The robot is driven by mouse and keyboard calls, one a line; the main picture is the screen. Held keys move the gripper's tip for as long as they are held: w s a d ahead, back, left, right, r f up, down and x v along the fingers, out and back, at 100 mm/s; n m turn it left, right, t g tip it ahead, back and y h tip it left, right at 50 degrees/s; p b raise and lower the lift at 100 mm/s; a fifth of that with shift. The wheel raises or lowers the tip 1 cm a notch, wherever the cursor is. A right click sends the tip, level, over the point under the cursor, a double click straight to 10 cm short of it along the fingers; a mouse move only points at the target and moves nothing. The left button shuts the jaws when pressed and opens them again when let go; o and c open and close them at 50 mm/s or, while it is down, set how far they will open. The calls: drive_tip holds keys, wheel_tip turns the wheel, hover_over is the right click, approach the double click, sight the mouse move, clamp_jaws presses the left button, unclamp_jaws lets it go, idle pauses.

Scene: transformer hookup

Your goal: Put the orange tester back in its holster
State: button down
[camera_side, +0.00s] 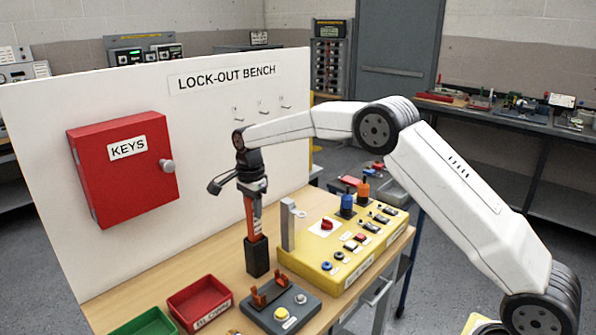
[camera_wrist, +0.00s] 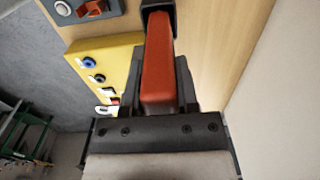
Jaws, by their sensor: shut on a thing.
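The orange tester (camera_side: 249,218) is a long red-orange bar standing upright below my wrist. My gripper (camera_side: 257,208) is shut on its upper part, and in the wrist view my gripper (camera_wrist: 159,88) has one dark finger on each side of the tester (camera_wrist: 158,58). The holster (camera_side: 257,258) is a black upright sleeve standing on the wooden bench. The tester's lower end is at the holster's mouth and appears to be inside it; how deep it sits cannot be told. The holster also shows at the top edge of the wrist view (camera_wrist: 172,14).
A yellow switch panel (camera_side: 322,274) with a grey upright post (camera_side: 287,224) stands close right of the holster. A grey block with orange-red clips (camera_side: 283,312), a red bin (camera_side: 199,302) and a green bin (camera_side: 146,322) lie in front. A white board with a red key box (camera_side: 124,175) rises behind.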

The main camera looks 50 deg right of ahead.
sight(254, 222)
drive_tip(key=shift+f, duration=2.4)
drive_tip(key=shift+c, duration=1.8)
unclamp_jaws()
wheel_tip(254, 222, up, 12)
drive_tip(key=shift+r, duration=0.15)
